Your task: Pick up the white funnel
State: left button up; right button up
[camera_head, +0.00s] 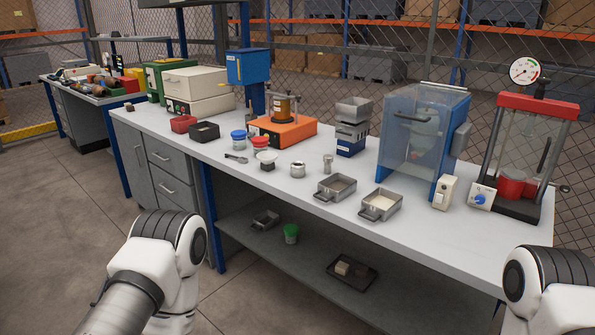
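A small white, wide-topped piece (266,156) that looks like the white funnel sits on the workbench, left of its middle. A small dark part shows under it; I cannot tell whether this is a separate thing. Links of my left arm show at the lower left, and links of my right arm at the lower right. Both stay in front of the bench, well apart from the white piece. Neither gripper shows in the head view.
The workbench (440,240) holds a metal cup (297,170), two metal trays, (335,187) and (381,204), blue and red lidded jars, an orange machine (282,131), a clear blue cabinet (408,130) and a red-topped press (538,104). A lower shelf holds a dark tray (365,283).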

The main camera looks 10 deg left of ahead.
aim_at(267, 157)
jog(key=i+j+z, duration=0.15)
jog(key=z, duration=0.3)
jog(key=j+z, duration=0.3)
jog(key=z, duration=0.15)
jog(key=i, duration=0.05)
